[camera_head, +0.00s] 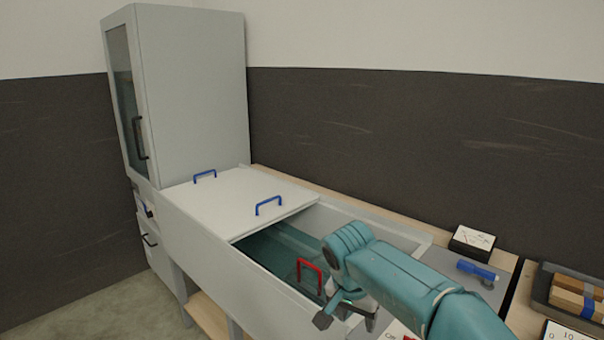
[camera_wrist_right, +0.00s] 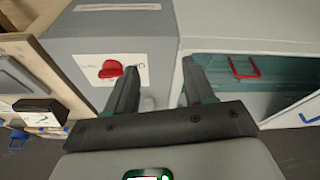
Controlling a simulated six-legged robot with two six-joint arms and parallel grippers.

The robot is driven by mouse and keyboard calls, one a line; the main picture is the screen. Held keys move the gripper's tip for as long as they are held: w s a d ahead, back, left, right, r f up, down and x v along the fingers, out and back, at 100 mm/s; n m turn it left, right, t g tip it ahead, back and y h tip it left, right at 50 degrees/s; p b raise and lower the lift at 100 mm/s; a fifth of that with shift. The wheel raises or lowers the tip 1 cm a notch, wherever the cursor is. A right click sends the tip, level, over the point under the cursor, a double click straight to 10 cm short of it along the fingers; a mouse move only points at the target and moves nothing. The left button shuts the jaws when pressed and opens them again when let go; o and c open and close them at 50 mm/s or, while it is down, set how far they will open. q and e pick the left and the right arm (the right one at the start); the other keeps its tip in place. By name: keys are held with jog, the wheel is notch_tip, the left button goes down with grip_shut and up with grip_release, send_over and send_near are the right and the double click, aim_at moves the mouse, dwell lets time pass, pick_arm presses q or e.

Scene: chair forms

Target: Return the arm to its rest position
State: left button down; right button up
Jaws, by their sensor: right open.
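My right arm (camera_head: 400,282) is teal and reaches in from the lower right of the head view. Its gripper (camera_head: 346,318) points down near the front rim of the grey tank (camera_head: 225,262). In the right wrist view the gripper (camera_wrist_right: 160,88) has its two dark fingers spread, with nothing between them. A red knob (camera_wrist_right: 110,69) on a white label lies beyond the left finger. A red handle (camera_wrist_right: 243,68) lies beyond the right finger, and it shows inside the tank opening in the head view (camera_head: 310,270). My left gripper is not in view.
A pale lid (camera_head: 235,207) with two blue handles covers the tank's left part. A tall grey cabinet (camera_head: 190,90) stands behind it. At right are a small dial box (camera_head: 472,241), a blue cylinder (camera_head: 478,271) and a tray of wooden blocks (camera_head: 575,292).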

jog(key=s+a+f+n+g+y, duration=0.15)
jog(key=s+f, duration=0.25)
jog(key=f, duration=0.7)
jog(key=s+d+f+n+g+y, duration=0.1)
jog(key=s+f+n+y, duration=0.15)
jog(key=f, duration=0.85)
jog(key=s+d+f+y+p, duration=0.1)
jog(key=s+f, duration=0.4)
jog(key=s, duration=0.6)
jog(key=s+d+f+y+p, duration=0.1)
jog(key=s+f, duration=0.5)
jog(key=s, duration=0.6)
jog(key=shift+s, duration=0.3)
